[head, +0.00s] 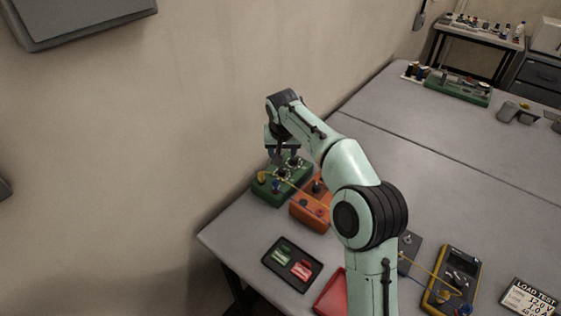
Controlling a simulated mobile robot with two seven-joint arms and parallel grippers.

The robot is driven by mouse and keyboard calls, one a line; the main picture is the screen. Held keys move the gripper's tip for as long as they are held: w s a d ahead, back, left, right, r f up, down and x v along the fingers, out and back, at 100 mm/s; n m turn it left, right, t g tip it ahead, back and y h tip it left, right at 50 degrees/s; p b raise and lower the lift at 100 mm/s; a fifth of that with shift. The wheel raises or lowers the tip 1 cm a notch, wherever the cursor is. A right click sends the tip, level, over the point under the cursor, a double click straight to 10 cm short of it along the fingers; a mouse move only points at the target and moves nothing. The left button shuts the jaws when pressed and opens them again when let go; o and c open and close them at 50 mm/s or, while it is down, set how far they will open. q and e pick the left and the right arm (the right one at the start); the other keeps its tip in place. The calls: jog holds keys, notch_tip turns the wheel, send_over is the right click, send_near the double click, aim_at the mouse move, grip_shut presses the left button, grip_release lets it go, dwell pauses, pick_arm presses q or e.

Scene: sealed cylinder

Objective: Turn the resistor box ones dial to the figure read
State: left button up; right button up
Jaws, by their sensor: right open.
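A green box (268,194) with dark dials and coloured posts on top stands near the left edge of the table; it looks like the resistor box. My right gripper (284,160) is open just above its far part, pointing down. Whether it touches a dial is too small to tell, and the dial figures are unreadable. A yellow multimeter (443,262) lies at the lower right with a yellow lead; its reading is unreadable. A card (530,297) headed LOAD TEST, with a line like 12.0 V, is at the lower right corner. My left gripper is not in view.
An orange box (303,212) stands right beside the green box, partly behind my right arm. A black tray (270,263) with green and red pieces and a red tray (331,296) are nearer. The grey table (445,160) is largely clear beyond my arm. A wall borders the left.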

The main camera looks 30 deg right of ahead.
aim_at(282, 169)
jog(key=w+d+f+n, duration=0.1)
jog(key=f+n, duration=0.1)
jog(key=f, duration=0.2)
jog(key=w+f+n+y, duration=0.1)
jog(key=w+f, duration=0.1)
jog(key=f, duration=0.2)
jog(key=w+d+f+n+t, duration=0.1)
jog(key=f+n, duration=0.1)
jog(key=f, duration=0.2)
jog(key=shift+w+d+n+y, duration=0.15)
jog(key=shift+d+n+y, duration=0.15)
jog(key=shift+y, duration=0.1)
jog(key=shift+c, duration=0.3)
grip_shut()
